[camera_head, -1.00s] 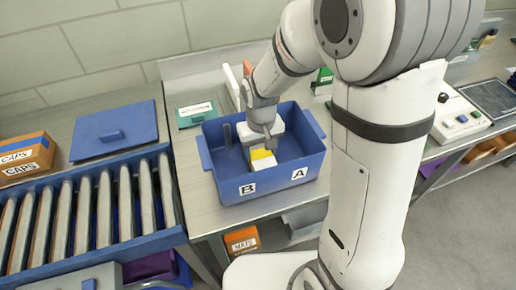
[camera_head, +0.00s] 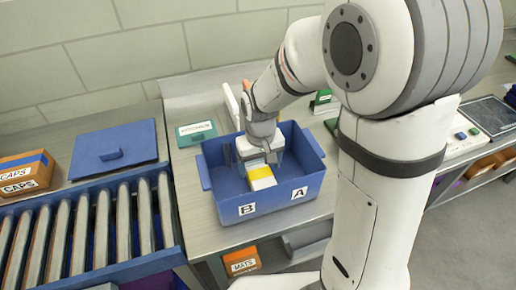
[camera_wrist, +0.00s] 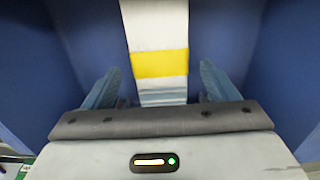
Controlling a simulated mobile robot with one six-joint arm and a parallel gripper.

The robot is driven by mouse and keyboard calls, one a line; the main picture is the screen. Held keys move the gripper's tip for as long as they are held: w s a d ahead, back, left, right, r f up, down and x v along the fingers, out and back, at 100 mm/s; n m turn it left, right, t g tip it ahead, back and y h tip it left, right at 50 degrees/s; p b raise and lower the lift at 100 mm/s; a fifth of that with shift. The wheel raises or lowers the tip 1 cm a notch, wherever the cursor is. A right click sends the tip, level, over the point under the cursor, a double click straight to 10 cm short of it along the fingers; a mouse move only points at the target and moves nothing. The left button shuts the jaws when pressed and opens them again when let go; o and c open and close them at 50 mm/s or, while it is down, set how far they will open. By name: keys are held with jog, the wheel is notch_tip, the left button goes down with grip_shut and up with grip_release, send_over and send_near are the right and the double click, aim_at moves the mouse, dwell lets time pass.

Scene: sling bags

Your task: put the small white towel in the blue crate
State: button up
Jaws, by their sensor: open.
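The blue crate (camera_head: 225,205) stands on the bench with labels B and A on its front wall. The small white towel (camera_head: 259,173), with a yellow band, is inside the crate. It also shows in the wrist view (camera_wrist: 160,25), where it lies between and beyond my fingers. My gripper (camera_head: 262,160) is inside the crate, above the towel's rear end. In the wrist view my gripper (camera_wrist: 160,85) has its two fingers spread apart, with a gap on either side of the towel. Whether the towel touches the crate floor cannot be told.
A blue lid (camera_head: 100,155) lies left of the crate, behind a roller conveyor (camera_head: 90,235). An orange CAPS box (camera_head: 25,173) stands at the far left. A green box (camera_head: 196,133) sits behind the crate. A device with buttons (camera_head: 462,138) is on the right.

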aim_at(260, 173)
notch_tip(260, 173, up, 10)
jog(key=s+d+r+m+t, duration=0.2)
jog(key=s+d+m+t, duration=0.1)
jog(key=s+d, duration=0.9)
jog(key=shift+s+r, duration=0.15)
jog(key=shift+s, duration=0.15)
